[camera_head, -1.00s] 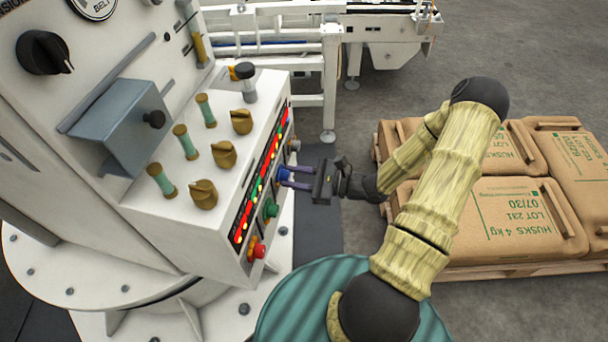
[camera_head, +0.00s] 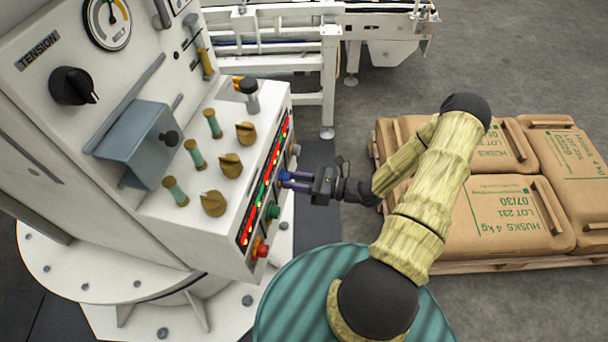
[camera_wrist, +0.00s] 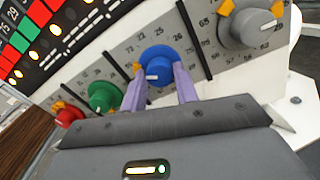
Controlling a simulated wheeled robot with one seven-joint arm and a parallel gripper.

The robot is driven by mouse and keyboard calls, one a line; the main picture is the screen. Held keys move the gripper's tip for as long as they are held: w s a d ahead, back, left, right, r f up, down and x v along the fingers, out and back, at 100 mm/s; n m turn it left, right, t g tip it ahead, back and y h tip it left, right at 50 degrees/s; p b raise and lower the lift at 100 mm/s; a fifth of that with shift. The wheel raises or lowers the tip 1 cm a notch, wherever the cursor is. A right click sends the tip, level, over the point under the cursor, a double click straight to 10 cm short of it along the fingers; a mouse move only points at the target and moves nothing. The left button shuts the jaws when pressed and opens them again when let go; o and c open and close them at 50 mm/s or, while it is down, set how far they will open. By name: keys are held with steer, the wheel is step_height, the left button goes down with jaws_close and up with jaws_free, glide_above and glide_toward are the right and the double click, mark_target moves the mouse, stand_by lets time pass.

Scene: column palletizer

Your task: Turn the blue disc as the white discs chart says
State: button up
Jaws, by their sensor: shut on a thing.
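The blue disc (camera_wrist: 157,56) is a round knob on the sloping front face of the white console, and it also shows in the head view (camera_head: 285,176). A white mark is on its lower part, and an orange mark sits on the dial at its left. My gripper (camera_wrist: 157,79) has its two purple fingers at either side of the disc, shut on it; in the head view my gripper (camera_head: 291,181) reaches it from the right. Round pale lights (camera_wrist: 55,30) show beside red and green blocks with small numbers at the upper left. I cannot tell which of these form the chart.
The green knob (camera_wrist: 104,96) and red knob (camera_wrist: 69,117) are to the left, and the grey knob (camera_wrist: 248,24) to the right. Black bars separate the dials. Brown sacks (camera_head: 515,215) lie on a pallet at the right.

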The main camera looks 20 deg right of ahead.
steer(key=shift+s+a+f, duration=0.15)
steer(key=shift+s, duration=0.1)
steer(key=o, duration=0.7)
steer(key=shift+c, duration=0.2)
steer(key=o, duration=0.3)
steer(key=shift+w, duration=0.1)
steer(key=v, duration=1.7)
steer(key=shift+d+r+b, duration=0.2)
steer(key=shift+d+b, duration=0.15)
steer(key=shift+b, duration=0.1)
